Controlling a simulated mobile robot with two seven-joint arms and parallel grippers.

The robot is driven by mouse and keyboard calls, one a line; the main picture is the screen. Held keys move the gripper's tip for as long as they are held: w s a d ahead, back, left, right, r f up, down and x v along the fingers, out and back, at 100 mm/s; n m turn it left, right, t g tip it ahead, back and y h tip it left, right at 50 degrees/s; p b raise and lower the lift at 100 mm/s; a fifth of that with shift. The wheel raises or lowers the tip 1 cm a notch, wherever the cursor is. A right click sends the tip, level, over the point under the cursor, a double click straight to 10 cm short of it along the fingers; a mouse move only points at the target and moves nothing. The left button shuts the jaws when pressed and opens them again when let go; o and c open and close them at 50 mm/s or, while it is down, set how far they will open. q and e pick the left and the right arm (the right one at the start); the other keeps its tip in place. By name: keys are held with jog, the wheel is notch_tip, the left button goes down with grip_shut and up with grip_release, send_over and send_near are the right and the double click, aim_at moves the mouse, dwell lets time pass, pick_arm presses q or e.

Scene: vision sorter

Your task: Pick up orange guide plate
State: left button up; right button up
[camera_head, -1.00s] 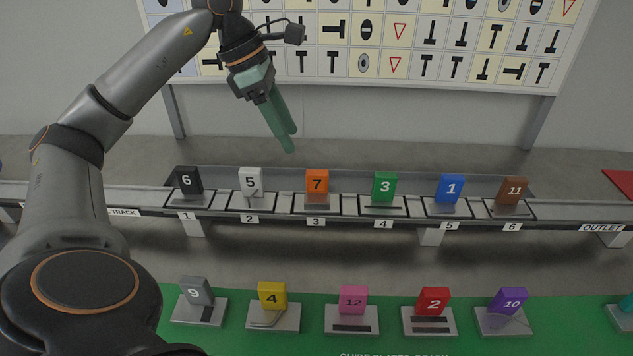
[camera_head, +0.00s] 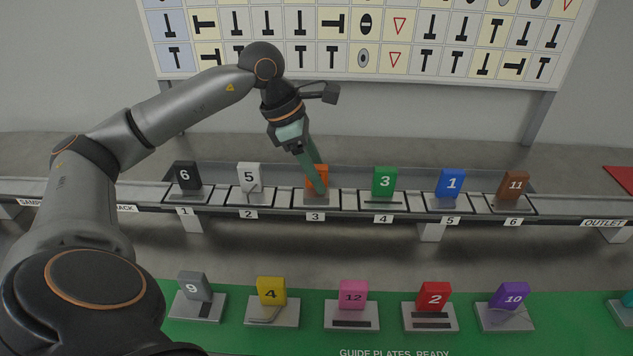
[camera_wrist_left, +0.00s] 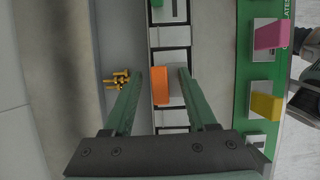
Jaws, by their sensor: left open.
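The orange guide plate (camera_head: 323,172) stands in slot 3 of the sample track, partly hidden behind my left gripper's fingers in the head view. My left gripper (camera_head: 318,186) is lowered over it with its green fingers pointing down. In the left wrist view the orange plate (camera_wrist_left: 160,84) shows between the two spread fingertips (camera_wrist_left: 160,72), with a gap on both sides. The left gripper is open and holds nothing. My right gripper is not in view.
A white plate 5 (camera_head: 249,177) and a green plate 3 (camera_head: 384,182) stand in the neighbouring slots. More numbered plates stand on the green mat (camera_head: 240,338) in front. A small yellow object (camera_wrist_left: 117,80) lies beside the track in the wrist view.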

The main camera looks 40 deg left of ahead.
pick_arm(q)
grip_shut()
dwell(0.3)
jog(key=shift+r, duration=0.1)
